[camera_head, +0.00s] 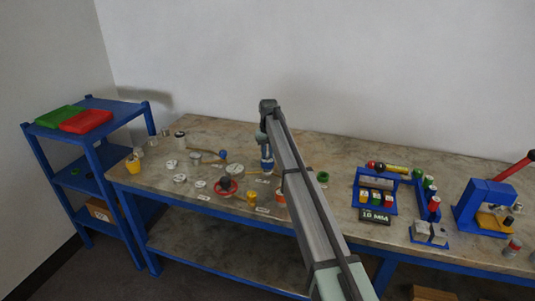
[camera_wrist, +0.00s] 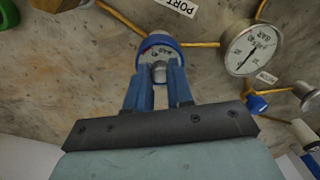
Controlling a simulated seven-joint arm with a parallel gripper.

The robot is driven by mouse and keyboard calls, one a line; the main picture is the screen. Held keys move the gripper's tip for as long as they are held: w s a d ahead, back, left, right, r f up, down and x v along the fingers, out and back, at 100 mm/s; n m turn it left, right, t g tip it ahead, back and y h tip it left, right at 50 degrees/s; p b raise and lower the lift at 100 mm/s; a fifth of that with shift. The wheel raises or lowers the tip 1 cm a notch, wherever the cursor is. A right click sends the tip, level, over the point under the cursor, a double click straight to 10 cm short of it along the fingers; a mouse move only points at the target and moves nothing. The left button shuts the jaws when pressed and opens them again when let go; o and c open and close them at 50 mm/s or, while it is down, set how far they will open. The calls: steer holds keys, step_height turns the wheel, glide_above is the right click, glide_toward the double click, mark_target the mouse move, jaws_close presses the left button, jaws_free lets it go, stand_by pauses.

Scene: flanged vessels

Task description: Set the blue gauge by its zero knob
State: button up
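The blue gauge (camera_wrist: 160,42), with a blue rim and a pale dial, shows in the wrist view just beyond my fingertips. Its dial appears upside down in that view and is partly covered; I cannot read the needle. The silver zero knob (camera_wrist: 159,72) is at the gauge's near edge. My gripper (camera_wrist: 160,80) has its two blue fingers on either side of the knob, and the knob fills the gap between the tips. In the head view my gripper (camera_head: 266,163) is down at the bench top, and the blue gauge cannot be made out there.
A silver-rimmed gauge (camera_wrist: 251,48) stands to the right in the wrist view, with yellow pipes and a small blue fitting (camera_wrist: 257,104) nearby. In the head view, a red handwheel (camera_head: 226,186) and a yellow part (camera_head: 251,197) stand left of my gripper, and a blue rack (camera_head: 375,191) stands right.

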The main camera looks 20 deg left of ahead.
mark_target(268, 155)
steer(key=o, duration=0.5)
steer(key=shift+c, duration=0.2)
step_height(268, 155, up, 14)
steer(key=shift+d, duration=0.15)
steer(key=shift+w+f, duration=0.1)
stand_by(0.4)
